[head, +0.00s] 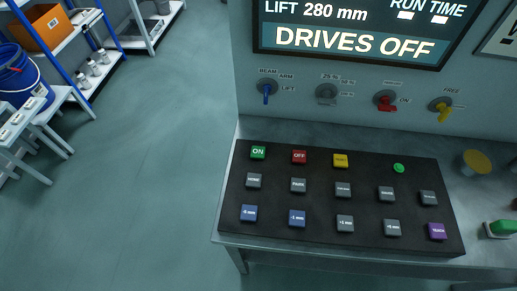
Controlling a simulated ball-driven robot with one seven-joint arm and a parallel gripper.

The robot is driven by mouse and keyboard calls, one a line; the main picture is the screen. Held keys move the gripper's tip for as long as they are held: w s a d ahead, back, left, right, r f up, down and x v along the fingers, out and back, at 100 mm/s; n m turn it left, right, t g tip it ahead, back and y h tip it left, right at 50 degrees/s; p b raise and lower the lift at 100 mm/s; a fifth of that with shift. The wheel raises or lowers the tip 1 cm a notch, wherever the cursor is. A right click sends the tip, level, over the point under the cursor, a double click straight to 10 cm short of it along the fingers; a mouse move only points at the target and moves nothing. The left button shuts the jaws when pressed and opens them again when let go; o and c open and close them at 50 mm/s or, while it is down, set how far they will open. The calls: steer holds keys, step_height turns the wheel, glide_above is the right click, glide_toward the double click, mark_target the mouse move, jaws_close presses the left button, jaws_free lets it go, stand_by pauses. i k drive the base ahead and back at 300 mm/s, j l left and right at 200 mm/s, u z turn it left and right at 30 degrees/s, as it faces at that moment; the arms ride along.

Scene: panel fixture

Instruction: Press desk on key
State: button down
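The desk ON key (258,152) is a green square key at the top left of the black key panel (320,240), in the head view. A red OFF key (299,157) sits to its right. The display (350,35) above the desk reads "DRIVES OFF" and "LIFT 280 mm". My gripper is not in view, so nothing touches the keys in this frame.
A yellow key (340,160), several grey and blue keys, and a purple key (437,231) share the panel. Rotary switches (266,88) line the wall above. Shelves with an orange box (42,28) stand left. The floor between is clear.

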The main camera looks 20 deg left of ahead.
mark_target(257, 152)
steer(key=j+u, duration=0.15)
steer(key=u, duration=0.25)
steer(key=j+u, duration=0.1)
steer(key=u, duration=0.35)
steer(key=i+j+u, duration=0.1)
steer(key=u, duration=0.3)
steer(key=i+j+u, duration=0.1)
steer(key=u, duration=0.3)
